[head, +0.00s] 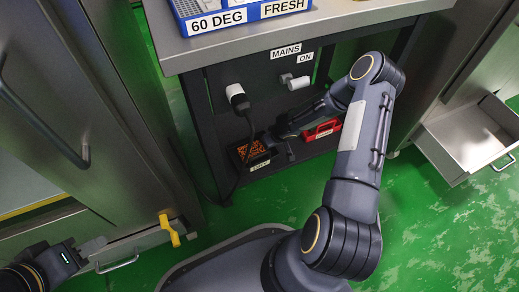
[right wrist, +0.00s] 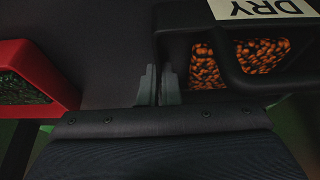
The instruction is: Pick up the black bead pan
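The black bead pan (head: 243,152), filled with orange beads, sits on the lower shelf inside the dark cabinet. In the right wrist view the black bead pan (right wrist: 205,92) is at the right, with a white DRY label. My right gripper (right wrist: 158,85) has its fingers nearly together, straddling the pan's near-side end, with only a thin dark edge between them. In the head view my right gripper (head: 287,143) is dark and partly hidden at the pan's right end. My left gripper (head: 84,249) is at the lower left, away from the pan; its finger opening is unclear.
A red pan (head: 322,130) stands right of the black one; in the wrist view the red pan (right wrist: 45,80) holds green beads. A plug (head: 237,97) with a hanging cable is above the shelf. An open metal drawer (head: 470,135) is at the right. A yellow handle (head: 169,229) projects at the left.

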